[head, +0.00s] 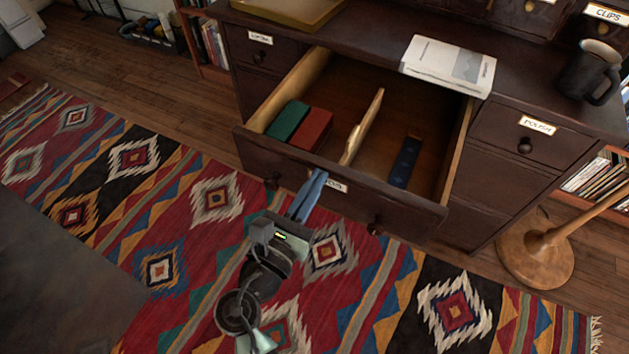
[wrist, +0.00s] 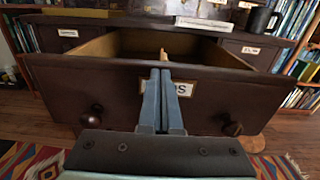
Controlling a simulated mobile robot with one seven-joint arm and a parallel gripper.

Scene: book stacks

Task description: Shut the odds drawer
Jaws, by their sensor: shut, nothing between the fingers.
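The odds drawer (head: 400,207) stands pulled well out of the dark wooden desk in the head view. Its front (wrist: 215,100) fills the middle of the wrist view, with two round knobs and a label partly hidden by my fingers. Inside it are a green box (head: 287,121), a red box (head: 311,130), a wooden divider (head: 362,130) and a dark blue item (head: 405,162). My gripper (head: 316,177) is shut and empty, its blue fingertips at the drawer front beside the label. The wrist view shows the fingers (wrist: 160,75) there too; I cannot tell whether they touch.
A white book (head: 448,66) lies on the desktop above the drawer, near its front edge. A dark mug (head: 588,72) stands to the right. A wooden stand base (head: 535,255) is on the floor at right. The patterned rug (head: 180,215) before the desk is clear.

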